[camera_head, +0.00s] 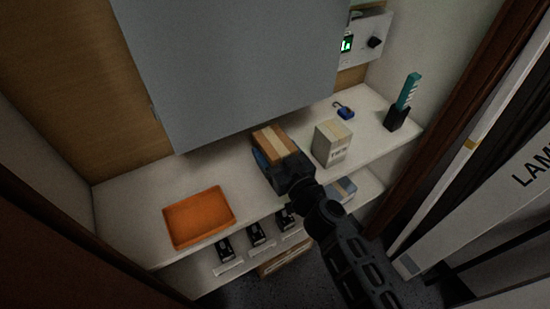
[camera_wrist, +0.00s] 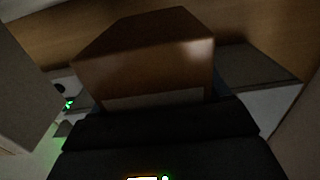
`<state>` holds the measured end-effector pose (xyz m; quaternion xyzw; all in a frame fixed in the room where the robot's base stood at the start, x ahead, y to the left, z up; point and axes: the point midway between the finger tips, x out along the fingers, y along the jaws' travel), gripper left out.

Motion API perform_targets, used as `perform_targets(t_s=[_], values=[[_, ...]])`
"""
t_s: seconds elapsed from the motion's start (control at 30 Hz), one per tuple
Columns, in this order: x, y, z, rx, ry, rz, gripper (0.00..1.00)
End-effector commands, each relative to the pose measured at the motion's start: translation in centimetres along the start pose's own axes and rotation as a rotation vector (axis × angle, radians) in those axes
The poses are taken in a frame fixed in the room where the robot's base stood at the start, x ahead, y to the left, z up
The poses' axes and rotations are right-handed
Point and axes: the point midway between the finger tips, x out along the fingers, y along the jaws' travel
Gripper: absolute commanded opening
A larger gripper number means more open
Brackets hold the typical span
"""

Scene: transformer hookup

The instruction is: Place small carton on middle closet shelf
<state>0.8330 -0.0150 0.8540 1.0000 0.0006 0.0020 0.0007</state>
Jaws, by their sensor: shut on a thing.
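A small brown carton (camera_head: 276,142) with a pale tape strip is held at the end of my arm, over the white shelf (camera_head: 140,206) in the head view. My gripper (camera_head: 271,160) is shut on it. In the wrist view the carton (camera_wrist: 150,55) fills the upper middle, just beyond the dark gripper body (camera_wrist: 160,135). The fingertips are mostly hidden. I cannot tell whether the carton touches the shelf.
An orange tray (camera_head: 199,217) lies left; a pale box (camera_head: 332,143) stands right of the carton. Beyond are a blue padlock (camera_head: 344,111) and a teal item in a black holder (camera_head: 397,118). A grey panel (camera_head: 235,65) overhangs the back. Several black items (camera_head: 257,235) sit on the shelf below.

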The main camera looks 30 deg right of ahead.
Motion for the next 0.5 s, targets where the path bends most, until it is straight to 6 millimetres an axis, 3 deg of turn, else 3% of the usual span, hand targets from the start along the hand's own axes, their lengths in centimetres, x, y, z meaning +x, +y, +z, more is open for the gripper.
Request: perform_targets(t_s=[0.03, 0.2, 0.5], values=[[-0.2, 0.1, 1.5, 0.003, -0.006, 0.004, 0.42], [-0.2, 0.1, 3.1, 0.003, -0.004, 0.002, 0.42], [-0.2, 0.0, 3.3, 0.001, -0.002, 0.002, 0.42]])
